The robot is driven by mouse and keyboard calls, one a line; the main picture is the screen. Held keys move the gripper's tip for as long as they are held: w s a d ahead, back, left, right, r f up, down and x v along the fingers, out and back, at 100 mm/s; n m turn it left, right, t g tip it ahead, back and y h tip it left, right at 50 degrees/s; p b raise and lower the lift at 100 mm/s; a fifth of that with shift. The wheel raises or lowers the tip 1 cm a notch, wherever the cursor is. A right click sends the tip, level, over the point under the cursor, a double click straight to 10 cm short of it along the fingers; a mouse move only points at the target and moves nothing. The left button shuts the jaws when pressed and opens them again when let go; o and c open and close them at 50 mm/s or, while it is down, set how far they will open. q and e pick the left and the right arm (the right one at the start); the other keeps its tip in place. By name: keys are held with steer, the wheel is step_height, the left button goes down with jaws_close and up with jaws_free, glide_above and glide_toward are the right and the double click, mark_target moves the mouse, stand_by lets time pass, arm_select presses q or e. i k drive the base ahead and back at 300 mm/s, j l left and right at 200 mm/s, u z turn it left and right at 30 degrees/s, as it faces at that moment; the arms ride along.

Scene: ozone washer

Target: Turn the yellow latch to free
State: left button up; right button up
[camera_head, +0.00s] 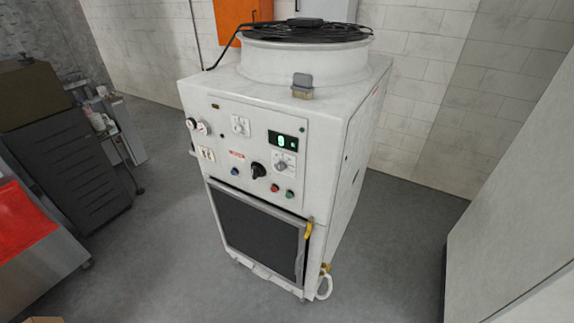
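A white ozone washer cabinet (330,165) stands in the middle of the head view. A yellow latch (308,228) sits at the upper right corner of its dark front panel (255,238). The latch looks roughly upright; its exact setting is too small to tell. A second small yellow part (325,268) shows lower on the right edge, by a white looped hose (324,288). Neither of my grippers shows in this view.
The washer's control panel (225,160) has knobs, gauges and a green display. A dark cabinet (65,160) and a red-topped unit (20,222) stand at the left. A pale cabinet (520,220) stands at the right. The grey floor (385,270) is clear between.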

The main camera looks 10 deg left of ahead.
mark_target(310, 220)
steer(key=i+l+u, duration=0.2)
steer(key=l, duration=0.15)
steer(key=i+l+u, duration=0.15)
steer(key=l, duration=0.15)
steer(key=l+u, duration=0.2)
steer(key=l, duration=0.15)
steer(key=i+l+u, duration=0.15)
steer(key=l, duration=0.25)
